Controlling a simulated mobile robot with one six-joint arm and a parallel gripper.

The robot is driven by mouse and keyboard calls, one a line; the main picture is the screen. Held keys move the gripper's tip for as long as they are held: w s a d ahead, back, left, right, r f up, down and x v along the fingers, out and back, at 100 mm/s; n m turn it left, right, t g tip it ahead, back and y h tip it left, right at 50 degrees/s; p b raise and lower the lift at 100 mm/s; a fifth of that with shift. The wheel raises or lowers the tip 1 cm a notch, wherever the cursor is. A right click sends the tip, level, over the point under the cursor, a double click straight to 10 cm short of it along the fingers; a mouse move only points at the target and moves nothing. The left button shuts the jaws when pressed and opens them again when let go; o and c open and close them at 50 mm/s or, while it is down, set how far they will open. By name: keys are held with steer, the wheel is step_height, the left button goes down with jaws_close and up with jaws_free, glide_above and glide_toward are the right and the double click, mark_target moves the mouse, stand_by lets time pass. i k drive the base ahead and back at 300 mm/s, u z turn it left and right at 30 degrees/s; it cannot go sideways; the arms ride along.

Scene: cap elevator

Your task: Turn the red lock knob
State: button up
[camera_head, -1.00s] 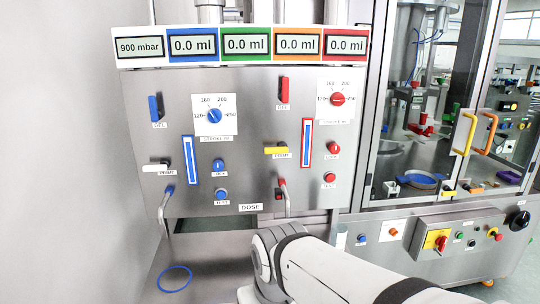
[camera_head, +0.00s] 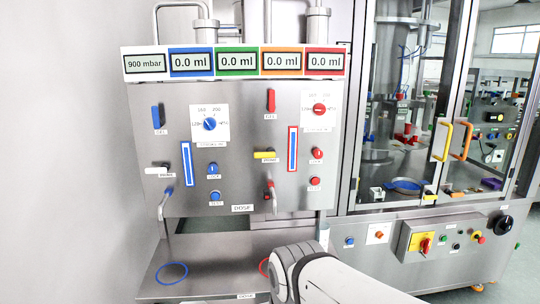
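The red lock knob (camera_head: 317,153) is a small round red knob on the right half of the steel panel, with a small label under it. It sits just right of a red-framed vertical gauge (camera_head: 292,149) and above another round red knob (camera_head: 315,182). A white part of my arm (camera_head: 300,268) shows at the bottom, below the panel in the picture. My gripper's fingers do not show, so I cannot see whether they are open or shut. No part of my arm covers the red lock knob.
A matching blue lock knob (camera_head: 213,169) is on the panel's left half. Handles, dials and a yellow lever (camera_head: 265,155) surround the red knob. Bent nozzles (camera_head: 274,196) stick out below. A glass-doored machine (camera_head: 420,120) stands to the right.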

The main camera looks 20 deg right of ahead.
mark_target(317, 153)
steer(key=i, duration=0.9)
steer(key=u, duration=0.05)
